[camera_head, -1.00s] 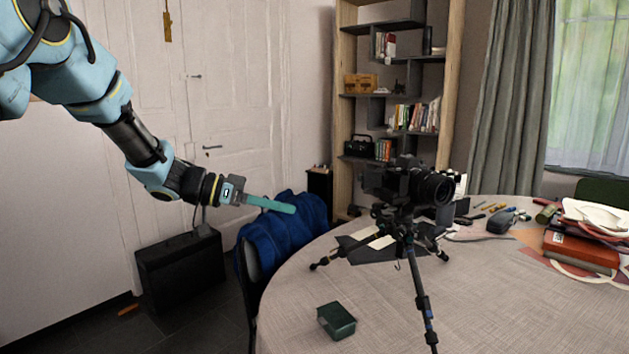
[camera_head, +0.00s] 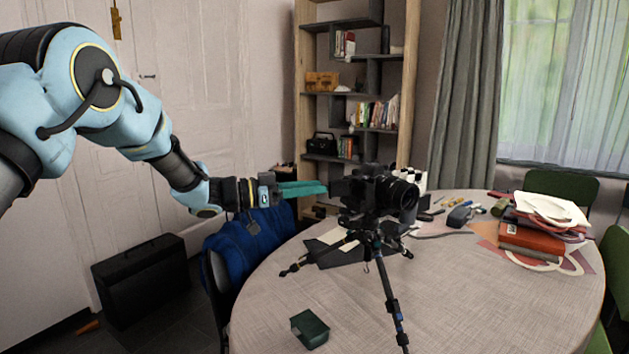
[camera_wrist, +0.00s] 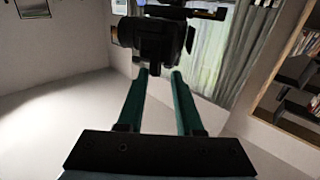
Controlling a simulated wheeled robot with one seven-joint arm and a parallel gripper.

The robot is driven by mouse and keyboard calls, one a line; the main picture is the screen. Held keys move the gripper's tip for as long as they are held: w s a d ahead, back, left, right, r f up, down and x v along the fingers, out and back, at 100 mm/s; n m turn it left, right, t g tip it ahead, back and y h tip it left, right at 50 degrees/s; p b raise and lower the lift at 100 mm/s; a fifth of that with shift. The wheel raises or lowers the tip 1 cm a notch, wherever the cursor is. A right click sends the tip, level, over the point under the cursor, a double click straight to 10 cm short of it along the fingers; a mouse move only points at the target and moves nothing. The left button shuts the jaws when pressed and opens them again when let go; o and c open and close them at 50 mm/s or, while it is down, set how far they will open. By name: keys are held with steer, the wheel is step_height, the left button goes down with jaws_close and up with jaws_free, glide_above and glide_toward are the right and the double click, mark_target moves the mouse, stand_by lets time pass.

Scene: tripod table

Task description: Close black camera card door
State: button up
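The black camera (camera_head: 376,192) stands on a tripod (camera_head: 388,285) on the round table, its lens facing right in the head view. My gripper (camera_head: 325,188) has long teal fingers and is just left of the camera, pointing at its left side. In the wrist view, my gripper (camera_wrist: 158,73) shows two fingers apart with nothing between them. The camera (camera_wrist: 158,40) is ahead of the fingertips there, with a dark part sticking out. I cannot make out the card door clearly in either view.
The round table (camera_head: 470,300) holds a small green box (camera_head: 310,328), and a stack of books and papers (camera_head: 540,230) at right. A chair with a blue cloth (camera_head: 250,240) is below my arm. A bookshelf (camera_head: 355,90) stands behind.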

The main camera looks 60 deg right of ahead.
steer(key=shift+s+d, duration=0.35)
jaws_close()
stand_by(1.3)
